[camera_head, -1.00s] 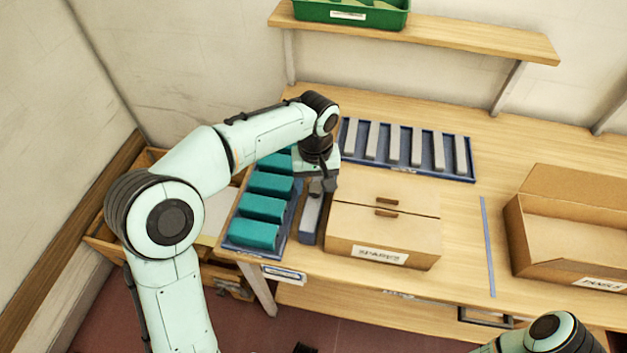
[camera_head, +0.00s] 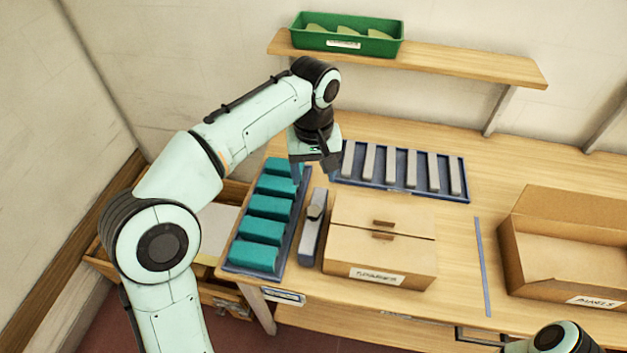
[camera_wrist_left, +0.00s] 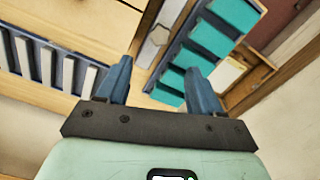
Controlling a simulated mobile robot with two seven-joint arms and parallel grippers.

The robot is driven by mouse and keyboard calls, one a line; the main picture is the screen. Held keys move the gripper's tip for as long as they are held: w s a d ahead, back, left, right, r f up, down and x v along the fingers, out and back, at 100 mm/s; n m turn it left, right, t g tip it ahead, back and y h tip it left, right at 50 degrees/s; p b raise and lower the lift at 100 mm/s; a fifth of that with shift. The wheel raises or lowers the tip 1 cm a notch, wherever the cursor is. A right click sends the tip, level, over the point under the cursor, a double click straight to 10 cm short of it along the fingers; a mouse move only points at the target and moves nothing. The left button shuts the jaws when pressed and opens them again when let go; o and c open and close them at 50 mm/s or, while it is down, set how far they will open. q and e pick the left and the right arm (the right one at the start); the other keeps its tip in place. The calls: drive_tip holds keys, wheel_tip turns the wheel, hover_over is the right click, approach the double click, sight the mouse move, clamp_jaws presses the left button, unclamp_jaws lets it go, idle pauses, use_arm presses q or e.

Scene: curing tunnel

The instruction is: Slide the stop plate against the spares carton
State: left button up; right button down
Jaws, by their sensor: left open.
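The stop plate (camera_head: 309,245) is a narrow grey bar with a raised knob, lying on the bench between the teal-block tray and the spares carton. The closed brown spares carton (camera_head: 378,260) is just to its right; a narrow gap seems to show at the near end, but contact along the side is unclear. My left gripper (camera_head: 314,170) is open and empty, above and behind the plate's far end. The left wrist view shows its two spread fingers (camera_wrist_left: 158,75), with the plate (camera_wrist_left: 157,38) beyond them and the carton (camera_wrist_left: 95,14) at the top.
A blue tray of teal blocks (camera_head: 230,266) stands left of the plate. A blue tray of grey bars (camera_head: 400,185) lies behind the carton. A blue strip (camera_head: 482,265) and an open carton (camera_head: 560,270) are to the right. A shelf (camera_head: 450,62) with a green bin (camera_head: 347,43) overhangs the back.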

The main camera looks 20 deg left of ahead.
sight(311, 210)
use_arm(q)
drive_tip(key=shift+r, duration=0.4)
use_arm(e)
drive_tip(key=shift+w+r, duration=0.1)
use_arm(q)
drive_tip(key=shift+m, duration=0.3)
drive_tip(key=f+m, duration=0.4)
drive_tip(key=m, duration=0.3)
drive_tip(key=f+m+p, duration=0.1)
drive_tip(key=f+m, duration=0.4)
drive_tip(key=m, duration=0.2)
drive_tip(key=f+m+p, duration=0.1)
drive_tip(key=f+m, duration=0.3)
drive_tip(key=m, duration=0.3)
drive_tip(key=shift+s+a+f, duration=0.1)
drive_tip(key=shift+a+f, duration=0.1)
drive_tip(key=shift+f, duration=0.05)
use_arm(e)
drive_tip(key=shift+w+r, duration=0.45)
drive_tip(key=shift+r, duration=0.15)
drive_tip(key=shift+w+r, duration=0.4)
drive_tip(key=shift+r, duration=0.2)
